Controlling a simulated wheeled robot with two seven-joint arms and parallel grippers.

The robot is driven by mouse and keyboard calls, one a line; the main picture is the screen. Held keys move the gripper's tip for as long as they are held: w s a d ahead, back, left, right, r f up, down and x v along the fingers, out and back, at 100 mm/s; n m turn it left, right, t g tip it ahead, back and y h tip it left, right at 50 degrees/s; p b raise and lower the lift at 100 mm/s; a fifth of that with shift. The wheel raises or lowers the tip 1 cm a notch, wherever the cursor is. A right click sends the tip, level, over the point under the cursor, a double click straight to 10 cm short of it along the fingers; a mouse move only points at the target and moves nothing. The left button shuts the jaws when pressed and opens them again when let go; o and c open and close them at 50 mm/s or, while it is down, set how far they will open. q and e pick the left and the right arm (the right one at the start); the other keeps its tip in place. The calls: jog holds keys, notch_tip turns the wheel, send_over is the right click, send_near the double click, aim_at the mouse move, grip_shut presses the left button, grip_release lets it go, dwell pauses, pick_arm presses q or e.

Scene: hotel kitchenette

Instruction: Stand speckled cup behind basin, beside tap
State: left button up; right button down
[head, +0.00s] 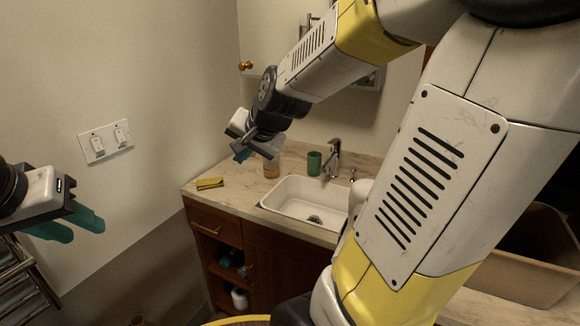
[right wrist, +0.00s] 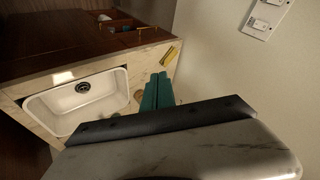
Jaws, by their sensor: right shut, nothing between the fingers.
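A green cup (head: 314,163), whose speckles are too small to make out, stands upright on the counter behind the white basin (head: 290,208). It is just left of the tap (head: 333,158), with a small gap. My right gripper (head: 243,155) is shut and empty, raised above the counter left of the cup and apart from it. Its teal fingers lie together in the right wrist view (right wrist: 158,92), where the basin (right wrist: 80,98) shows at left. My left gripper (head: 86,228) is open and empty at the far left, by the wall.
An amber container (head: 272,169) stands on the counter left of the green cup. A yellow cloth or sponge (head: 210,183) lies near the counter's left end. A tan bin (head: 528,258) is at right. My right arm hides part of the counter right of the basin.

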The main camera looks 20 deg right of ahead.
jog(key=w+d+f+m+t+h, duration=0.1)
jog(key=w+d+f+m, duration=0.1)
jog(key=w, duration=0.2)
jog(key=w+d+f+m+h, duration=0.1)
jog(key=w+d+f+m, duration=0.1)
jog(key=w+m, duration=0.15)
jog(key=m+t+h, duration=0.3)
jog(key=m+h, duration=1)
jog(key=m, duration=0.1)
send_near(314, 164)
jog(key=w+d, duration=0.1)
jog(key=d, duration=0.1)
jog(key=w+d, duration=0.1)
jog(key=d, duration=0.1)
jog(key=w+d, duration=0.1)
jog(key=d, duration=0.1)
jog(key=shift+w+d+f, duration=0.15)
jog(key=shift+w+f, duration=0.15)
jog(key=shift+f, duration=0.1)
jog(key=shift+d, duration=0.1)
